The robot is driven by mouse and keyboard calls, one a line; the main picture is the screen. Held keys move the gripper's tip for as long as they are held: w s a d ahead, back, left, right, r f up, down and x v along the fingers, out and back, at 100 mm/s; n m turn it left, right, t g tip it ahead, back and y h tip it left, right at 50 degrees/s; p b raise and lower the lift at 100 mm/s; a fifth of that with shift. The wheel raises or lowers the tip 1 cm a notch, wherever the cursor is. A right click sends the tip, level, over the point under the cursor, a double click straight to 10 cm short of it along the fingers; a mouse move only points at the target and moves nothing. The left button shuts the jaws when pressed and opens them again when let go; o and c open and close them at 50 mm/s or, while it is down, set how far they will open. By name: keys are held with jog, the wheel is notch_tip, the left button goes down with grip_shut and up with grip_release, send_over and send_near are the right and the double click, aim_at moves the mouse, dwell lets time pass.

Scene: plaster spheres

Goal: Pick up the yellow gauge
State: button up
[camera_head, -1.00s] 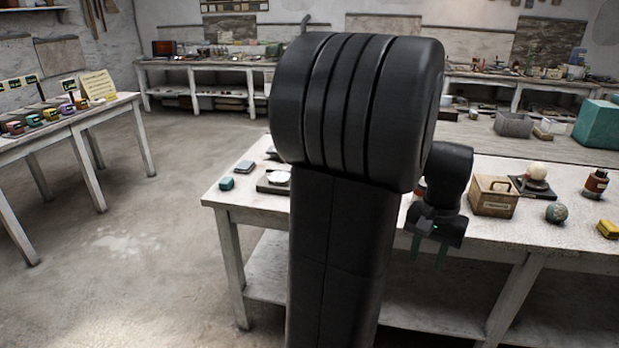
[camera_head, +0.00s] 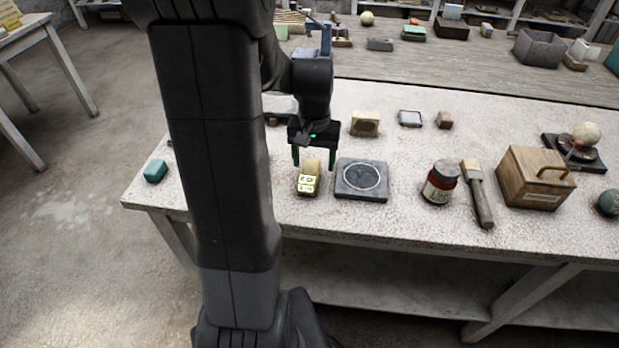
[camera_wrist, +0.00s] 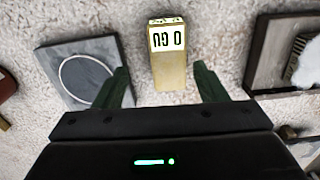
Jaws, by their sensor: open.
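The yellow gauge (camera_head: 309,181) is a small brass-yellow block with a pale display face, lying on the white speckled tabletop near its front edge. In the wrist view the gauge (camera_wrist: 168,68) shows dark digits on a white panel at its far end. My gripper (camera_head: 314,160) is open just above and behind the gauge, its green fingers pointing down. In the wrist view the fingers (camera_wrist: 160,85) stand apart, one on each side of the gauge's near end, with clear gaps. Nothing is held.
A grey slab with a circle (camera_head: 361,180) lies close right of the gauge. Farther right are a labelled jar (camera_head: 440,184), a brush (camera_head: 480,195) and a wooden box (camera_head: 535,180). A framed tray (camera_wrist: 270,60) is close by in the wrist view.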

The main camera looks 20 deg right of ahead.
aim_at(309, 171)
jog(key=f, duration=0.3)
jog(key=a+f, duration=0.1)
jog(key=shift+w+f, duration=0.15)
jog(key=shift+w, duration=0.1)
jog(key=shift+f, duration=0.4)
jog(key=shift+f, duration=0.25)
